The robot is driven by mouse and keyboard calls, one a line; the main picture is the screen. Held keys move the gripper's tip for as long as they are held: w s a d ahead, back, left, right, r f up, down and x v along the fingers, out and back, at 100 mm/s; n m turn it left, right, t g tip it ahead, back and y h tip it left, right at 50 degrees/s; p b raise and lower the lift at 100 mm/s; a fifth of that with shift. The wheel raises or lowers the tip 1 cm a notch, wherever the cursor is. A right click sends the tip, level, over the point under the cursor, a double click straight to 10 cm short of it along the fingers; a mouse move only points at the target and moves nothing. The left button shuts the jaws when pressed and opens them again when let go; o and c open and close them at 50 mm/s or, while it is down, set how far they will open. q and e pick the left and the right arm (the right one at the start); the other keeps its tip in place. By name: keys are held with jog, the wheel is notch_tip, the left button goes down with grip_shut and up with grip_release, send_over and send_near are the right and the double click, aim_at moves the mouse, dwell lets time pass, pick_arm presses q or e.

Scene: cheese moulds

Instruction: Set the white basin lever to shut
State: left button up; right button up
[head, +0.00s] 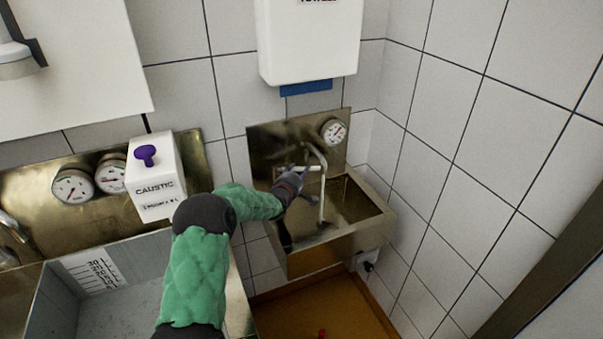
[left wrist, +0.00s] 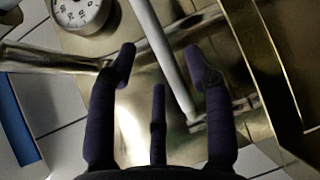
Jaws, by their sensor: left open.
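A small steel wall basin (head: 373,209) stands right of centre. A pale upright rod (head: 322,192) with a curved top and a short pale crosspiece rises over it. I cannot tell which part is the lever or whether it is open or shut. My left gripper (head: 293,184) is at the crosspiece and covers part of it. In the left wrist view, the gripper (left wrist: 160,62) has its dark fingers spread apart, open, and the pale rod (left wrist: 163,45) runs between the fingertips. Contact with the rod is unclear. My right gripper is out of view.
A round gauge (head: 334,131) sits on the basin's steel backplate. A white towel dispenser (head: 310,45) hangs above. A white caustic box (head: 155,178) with a purple knob is at left, over a grey trough (head: 55,305). Tiled wall closes off the right.

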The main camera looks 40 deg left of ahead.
pick_arm(q)
jog(key=shift+x, duration=1.35)
grip_shut()
